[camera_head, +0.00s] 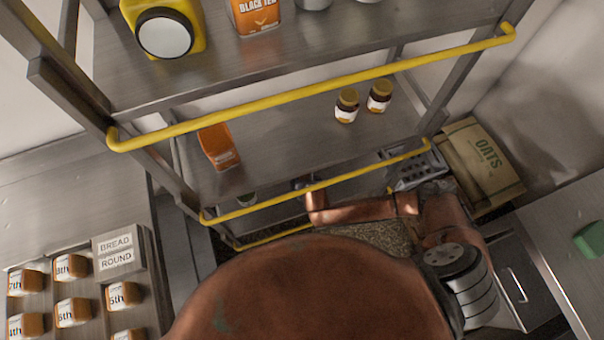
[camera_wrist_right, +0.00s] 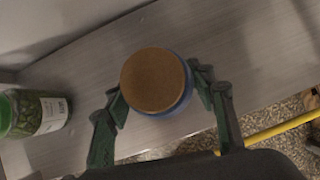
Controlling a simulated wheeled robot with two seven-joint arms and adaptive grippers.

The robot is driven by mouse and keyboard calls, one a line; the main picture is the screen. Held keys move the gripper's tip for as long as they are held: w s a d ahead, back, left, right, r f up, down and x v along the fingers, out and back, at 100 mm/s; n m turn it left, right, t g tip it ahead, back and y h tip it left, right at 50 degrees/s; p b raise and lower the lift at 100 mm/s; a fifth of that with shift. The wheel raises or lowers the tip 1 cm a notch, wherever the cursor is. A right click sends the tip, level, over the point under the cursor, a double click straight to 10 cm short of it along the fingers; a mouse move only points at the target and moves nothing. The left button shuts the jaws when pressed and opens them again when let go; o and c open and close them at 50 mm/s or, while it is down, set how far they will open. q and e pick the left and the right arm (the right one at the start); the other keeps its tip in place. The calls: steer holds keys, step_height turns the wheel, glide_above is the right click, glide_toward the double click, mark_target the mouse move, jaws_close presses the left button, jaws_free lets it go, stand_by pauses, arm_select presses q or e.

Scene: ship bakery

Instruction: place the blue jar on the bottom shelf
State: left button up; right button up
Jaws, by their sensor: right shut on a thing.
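The blue jar (camera_wrist_right: 180,106) with a round brown lid is between the fingers of my right gripper (camera_wrist_right: 158,88) in the right wrist view. The gripper is shut on it. The jar is upright over the grey bottom shelf (camera_wrist_right: 85,75); I cannot tell whether its base touches. In the head view my right arm reaches under the middle shelf, to the bottom shelf (camera_head: 283,211). The jar and fingers are not clearly visible there. My left gripper is not in view.
A green-lidded jar (camera_wrist_right: 38,114) stands left on the same shelf. A yellow rail (camera_wrist_right: 268,132) runs along its front edge. The middle shelf (camera_head: 290,142) is above, with two small jars (camera_head: 362,102) and an orange box (camera_head: 218,147). An oats bag (camera_head: 480,165) is at right.

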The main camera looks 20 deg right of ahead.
steer(key=w, duration=0.3)
steer(key=shift+w+d, duration=0.1)
steer(key=shift+d, duration=0.05)
steer(key=b+x, duration=0.2)
steer(key=x, duration=0.1)
steer(key=shift+f+b, duration=0.4)
steer(key=shift+f, duration=0.2)
steer(key=o, duration=1.8)
steer(key=shift+d, duration=0.1)
steer(key=shift+c, duration=0.2)
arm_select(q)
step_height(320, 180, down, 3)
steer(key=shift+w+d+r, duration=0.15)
